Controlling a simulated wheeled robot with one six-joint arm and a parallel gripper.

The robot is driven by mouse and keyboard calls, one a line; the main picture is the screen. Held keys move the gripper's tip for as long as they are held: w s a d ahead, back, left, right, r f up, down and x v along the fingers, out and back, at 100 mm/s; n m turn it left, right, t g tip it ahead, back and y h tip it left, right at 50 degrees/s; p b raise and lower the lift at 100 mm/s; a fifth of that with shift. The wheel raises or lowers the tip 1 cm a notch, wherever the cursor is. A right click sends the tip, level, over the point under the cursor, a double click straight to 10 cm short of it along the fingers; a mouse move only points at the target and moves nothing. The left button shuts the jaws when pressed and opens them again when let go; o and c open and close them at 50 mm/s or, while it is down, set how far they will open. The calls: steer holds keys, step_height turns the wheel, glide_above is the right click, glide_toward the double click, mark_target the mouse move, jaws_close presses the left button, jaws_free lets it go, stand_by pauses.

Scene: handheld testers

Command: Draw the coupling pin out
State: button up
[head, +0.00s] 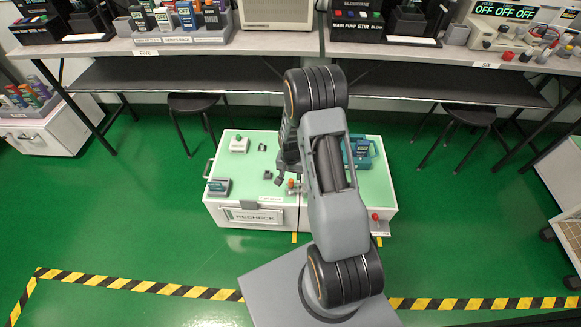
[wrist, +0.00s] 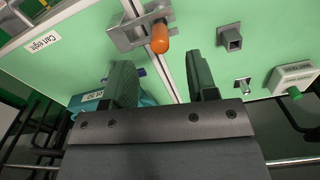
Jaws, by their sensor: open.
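The coupling pin has an orange grip (head: 291,184); in the wrist view the orange grip (wrist: 160,39) stands out from a grey metal bracket (wrist: 130,36) at the seam between two green-topped carts. The seam runs down between my fingers in that view. My gripper (wrist: 158,62) is open, with a dark finger on either side and nothing held between them. The orange grip appears just beyond the fingertips, between their lines. In the head view my gripper (head: 283,177) is just beside the pin, partly hidden by my arm. The lower part of the pin is hidden.
A teal tray (head: 375,148) sits on the right cart. A red knob (head: 376,217) is at its front. Benches stand behind.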

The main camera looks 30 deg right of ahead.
mark_target(291, 180)
step_height(291, 180, down, 7)
steer(key=shift+r+b, duration=0.1)
steer(key=shift+b, duration=0.75)
jaws_close()
stand_by(0.3)
